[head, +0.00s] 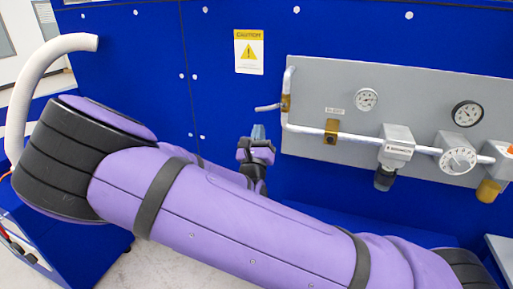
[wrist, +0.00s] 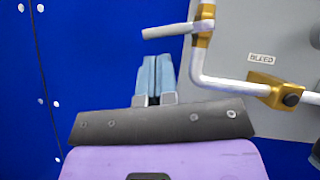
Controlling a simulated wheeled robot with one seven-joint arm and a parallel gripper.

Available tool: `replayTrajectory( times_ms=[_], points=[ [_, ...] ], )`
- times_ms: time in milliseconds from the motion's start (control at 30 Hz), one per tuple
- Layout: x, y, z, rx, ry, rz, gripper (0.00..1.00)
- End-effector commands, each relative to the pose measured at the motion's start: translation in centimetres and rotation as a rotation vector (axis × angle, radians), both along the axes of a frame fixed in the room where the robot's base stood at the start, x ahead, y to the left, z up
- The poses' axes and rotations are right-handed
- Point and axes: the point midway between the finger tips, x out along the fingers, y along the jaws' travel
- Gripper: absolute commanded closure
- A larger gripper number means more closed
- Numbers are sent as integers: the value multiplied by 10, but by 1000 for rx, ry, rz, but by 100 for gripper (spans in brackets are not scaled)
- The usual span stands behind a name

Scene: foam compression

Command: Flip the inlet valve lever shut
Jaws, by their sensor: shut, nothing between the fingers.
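A light grey lever (head: 267,107) sticks out to the left from a brass valve body (head: 286,103) on the vertical part of the pipe, at the panel's left edge. In the wrist view the lever (wrist: 170,31) lies nearly level, across the pipe, its free end over the blue wall. My gripper (head: 258,131) is shut and empty, just below the lever in the head view. In the wrist view my blue-grey fingers (wrist: 155,75) are together and point up toward the lever, with a visible gap between them and it. I cannot tell the depth gap.
The grey panel (head: 330,75) carries a silver pipe (head: 308,130), a brass block (head: 331,131) below a BLEED label (wrist: 261,58), two gauges, a regulator (head: 397,147) and a dial (head: 458,160).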

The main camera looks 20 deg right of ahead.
Motion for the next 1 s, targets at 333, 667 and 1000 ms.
replayTrajectory(
  times_ms=[333,667,1000],
  points=[
    [34,-17,25,0,-2,-1,100],
    [39,-19,28,-1,-1,0,100],
    [41,-17,35,86,-62,0,100]
  ],
)
